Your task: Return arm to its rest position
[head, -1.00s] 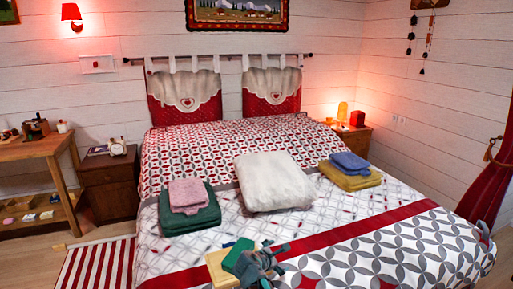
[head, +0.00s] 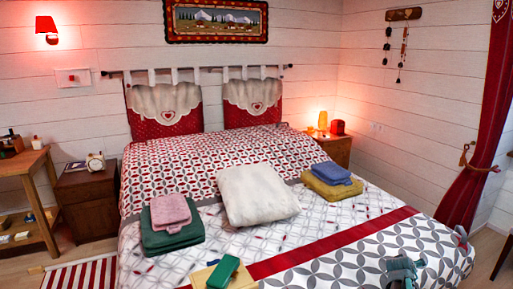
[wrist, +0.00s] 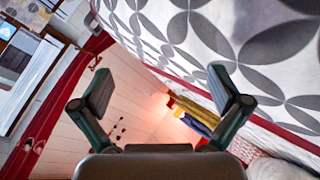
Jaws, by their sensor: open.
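My gripper (head: 401,270) is at the lower right of the head view, above the patterned quilt near the foot of the bed (head: 330,262). In the wrist view my gripper (wrist: 160,95) shows two dark fingers spread wide apart with nothing between them. The wrist view is tilted, with the quilt at the upper right and the white plank wall and red curtain at the left. The rest of my arm is hardly seen in the head view.
A red curtain (head: 478,150) hangs at the right.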

